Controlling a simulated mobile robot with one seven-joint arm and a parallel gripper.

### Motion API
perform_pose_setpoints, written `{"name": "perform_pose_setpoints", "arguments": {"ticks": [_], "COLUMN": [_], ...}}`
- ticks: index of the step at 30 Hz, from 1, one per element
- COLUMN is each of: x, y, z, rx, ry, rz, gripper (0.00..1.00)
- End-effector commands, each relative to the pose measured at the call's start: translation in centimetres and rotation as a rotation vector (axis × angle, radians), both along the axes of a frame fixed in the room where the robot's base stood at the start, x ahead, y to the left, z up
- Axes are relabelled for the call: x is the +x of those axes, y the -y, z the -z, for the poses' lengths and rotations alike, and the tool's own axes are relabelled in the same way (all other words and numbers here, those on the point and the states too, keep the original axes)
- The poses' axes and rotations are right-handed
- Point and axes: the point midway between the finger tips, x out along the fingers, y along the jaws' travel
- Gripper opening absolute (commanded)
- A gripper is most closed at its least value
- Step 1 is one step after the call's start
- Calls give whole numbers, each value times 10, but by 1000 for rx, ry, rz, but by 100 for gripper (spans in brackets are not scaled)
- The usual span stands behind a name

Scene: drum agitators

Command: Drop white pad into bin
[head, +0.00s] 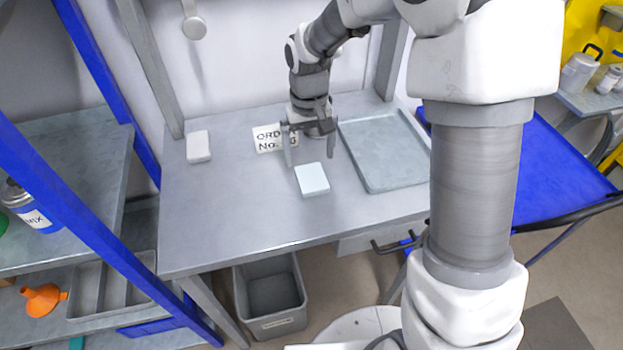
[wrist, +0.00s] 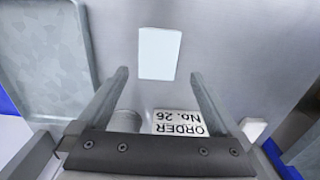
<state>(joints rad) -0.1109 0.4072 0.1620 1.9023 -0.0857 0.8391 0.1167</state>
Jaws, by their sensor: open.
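A pale, slightly bluish-white pad (head: 312,179) lies flat on the grey table, near its middle; it also shows in the wrist view (wrist: 160,53), just beyond my fingertips. A second, whiter block (head: 198,146) lies at the table's left; its edge shows in the wrist view (wrist: 252,128). My gripper (head: 309,160) is open and empty above the table, behind the pale pad and apart from it. A grey bin (head: 270,290) stands on the floor under the table's front edge, open at the top.
A label reading "ORDER No. 26" (head: 270,139) lies behind the pad. A grey tray (head: 385,150) lies on the table to the right. A shelf rack with blue posts (head: 100,240) stands at the left. The table's front left is clear.

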Motion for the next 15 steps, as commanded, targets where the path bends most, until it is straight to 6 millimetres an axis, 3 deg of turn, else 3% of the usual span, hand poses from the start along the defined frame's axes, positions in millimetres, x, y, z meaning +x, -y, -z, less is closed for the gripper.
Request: {"name": "perform_pose_setpoints", "arguments": {"ticks": [8, 15], "x": [-1, -5], "y": [1, 5], "z": [22, 57], "rx": [-1, -1], "ry": [-2, -3], "rz": [1, 1], "gripper": [100, 100]}}
